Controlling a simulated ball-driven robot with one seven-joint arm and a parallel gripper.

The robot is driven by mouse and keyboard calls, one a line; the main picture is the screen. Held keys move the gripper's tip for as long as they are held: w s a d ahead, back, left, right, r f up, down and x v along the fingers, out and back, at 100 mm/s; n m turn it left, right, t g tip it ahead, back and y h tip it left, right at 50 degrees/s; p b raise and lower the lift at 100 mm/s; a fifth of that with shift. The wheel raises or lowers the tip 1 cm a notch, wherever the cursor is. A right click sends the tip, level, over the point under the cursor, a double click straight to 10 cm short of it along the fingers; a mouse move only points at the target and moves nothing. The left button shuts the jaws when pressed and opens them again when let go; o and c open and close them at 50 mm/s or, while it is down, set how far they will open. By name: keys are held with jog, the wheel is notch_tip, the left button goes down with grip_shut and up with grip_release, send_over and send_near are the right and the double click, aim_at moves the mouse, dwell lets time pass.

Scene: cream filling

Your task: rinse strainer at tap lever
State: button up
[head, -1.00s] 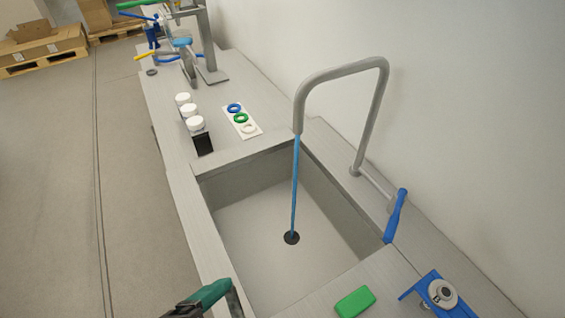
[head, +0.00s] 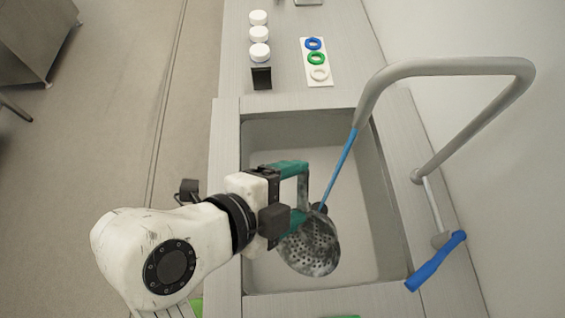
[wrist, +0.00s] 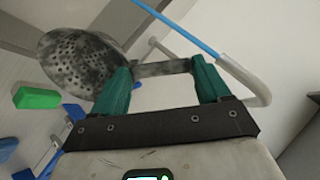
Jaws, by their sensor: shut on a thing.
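My gripper (head: 303,190), with green fingers, is over the sink and shut on the handle of a grey perforated strainer (head: 311,250). The strainer's bowl hangs tilted over the basin and has dark blotches. In the wrist view, the handle (wrist: 162,69) lies between the fingers and the bowl (wrist: 80,66) is at the left. A blue water stream (head: 338,170) runs from the grey tap (head: 450,66) and ends in the picture near the strainer's upper edge; I cannot tell whether it touches it. The blue tap lever (head: 436,262) is right of the sink.
The sink basin (head: 275,132) has raised walls around the strainer. Beyond it stand several white-capped jars (head: 259,34), a black block (head: 261,78) and a white card (head: 319,85) with coloured rings. A green block (wrist: 36,98) shows in the wrist view.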

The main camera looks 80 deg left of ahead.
jog(key=w+a+f+b, duration=0.2)
jog(key=w+a, duration=0.4)
jog(key=w, duration=0.2)
jog(key=shift+w+a, duration=0.25)
jog(key=shift+w, duration=0.15)
dwell(0.3)
jog(key=shift+w+d, duration=0.15)
jog(key=shift+d, duration=0.05)
dwell(0.5)
jog(key=shift+w+d, duration=0.2)
jog(key=shift+d, duration=0.1)
jog(key=shift+a, duration=0.1)
jog(key=shift+s+a, duration=0.35)
jog(key=shift+a, duration=0.05)
jog(key=shift+d, duration=0.1)
dwell(0.3)
